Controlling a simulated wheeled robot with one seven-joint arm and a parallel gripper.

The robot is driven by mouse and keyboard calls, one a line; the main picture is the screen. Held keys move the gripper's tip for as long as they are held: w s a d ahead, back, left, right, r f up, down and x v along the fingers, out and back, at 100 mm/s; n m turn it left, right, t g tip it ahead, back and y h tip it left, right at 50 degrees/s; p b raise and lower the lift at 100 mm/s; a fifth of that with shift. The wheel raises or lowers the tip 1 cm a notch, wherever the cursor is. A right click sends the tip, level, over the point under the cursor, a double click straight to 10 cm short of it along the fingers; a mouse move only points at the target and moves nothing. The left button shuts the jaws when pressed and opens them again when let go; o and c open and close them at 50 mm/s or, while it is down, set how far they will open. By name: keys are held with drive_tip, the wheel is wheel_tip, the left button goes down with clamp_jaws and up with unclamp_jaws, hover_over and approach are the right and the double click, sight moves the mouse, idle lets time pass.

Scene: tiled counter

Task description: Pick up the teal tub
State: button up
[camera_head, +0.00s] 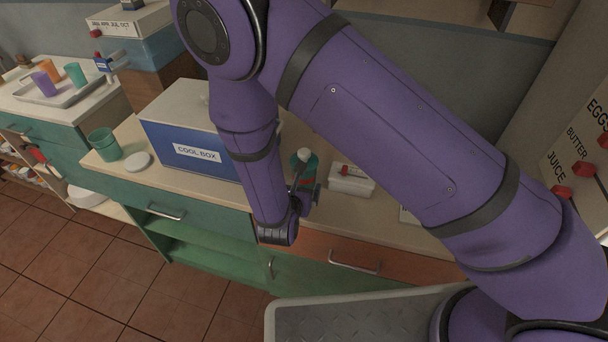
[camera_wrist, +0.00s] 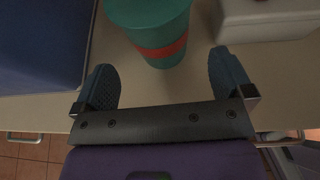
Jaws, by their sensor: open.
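The teal tub (camera_head: 304,160) stands on the counter to the right of the cool box, its lower part partly hidden by my gripper. In the wrist view the tub (camera_wrist: 152,18) is teal with an orange-red band and narrows toward its base; its top is cut off by the frame edge. My gripper (camera_wrist: 162,62) is open and empty. Its two fingers lie either side of the tub's base, with gaps visible on both sides. In the head view my gripper (camera_head: 304,194) is beside the tub, on its front side, largely hidden by my arm.
The blue-and-white cool box (camera_head: 185,130) stands close on the left. A white container (camera_head: 352,181) stands close on the right. A teal cup (camera_head: 104,145) and a white disc (camera_head: 137,162) are further left. Drawer handles (camera_head: 355,268) stick out below the counter edge.

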sight(301, 183)
drive_tip(key=shift+x, duration=3.05)
drive_tip(key=shift+s+f, duration=0.1)
drive_tip(key=c, duration=1.2)
drive_tip(key=shift+o, duration=0.2)
